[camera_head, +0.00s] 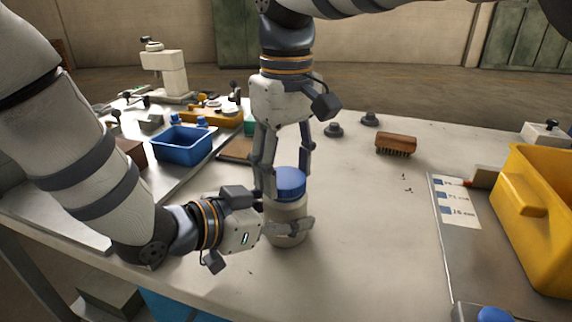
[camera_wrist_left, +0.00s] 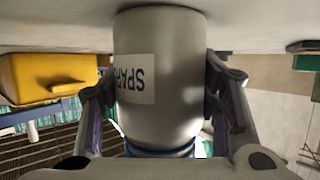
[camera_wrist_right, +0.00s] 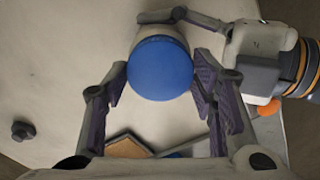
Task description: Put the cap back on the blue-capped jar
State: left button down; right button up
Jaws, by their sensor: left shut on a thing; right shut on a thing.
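The jar (camera_head: 285,209) is pale grey and stands upright on the table in front of me. Its printed label shows upside down in the left wrist view (camera_wrist_left: 135,78). My left gripper (camera_head: 289,228) is shut around the jar's body from the left. The blue cap (camera_head: 290,182) is at the top of the jar and shows from above in the right wrist view (camera_wrist_right: 160,68). My right gripper (camera_head: 285,190) points down from above and is shut on the cap. I cannot tell whether the cap is fully seated on the jar's rim.
A blue bin (camera_head: 183,147) stands at the left among tools. A wooden brush (camera_head: 396,144) lies behind on the right. A yellow bin (camera_head: 537,215) stands at the right beside a labelled sheet (camera_head: 456,204). The table right of the jar is clear.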

jog(key=m, duration=2)
jog(key=shift+a+m, duration=0.1)
jog(key=shift+m, duration=0.3)
jog(key=m, duration=0.7)
jog(key=shift+w, duration=0.1)
jog(key=m, duration=0.8)
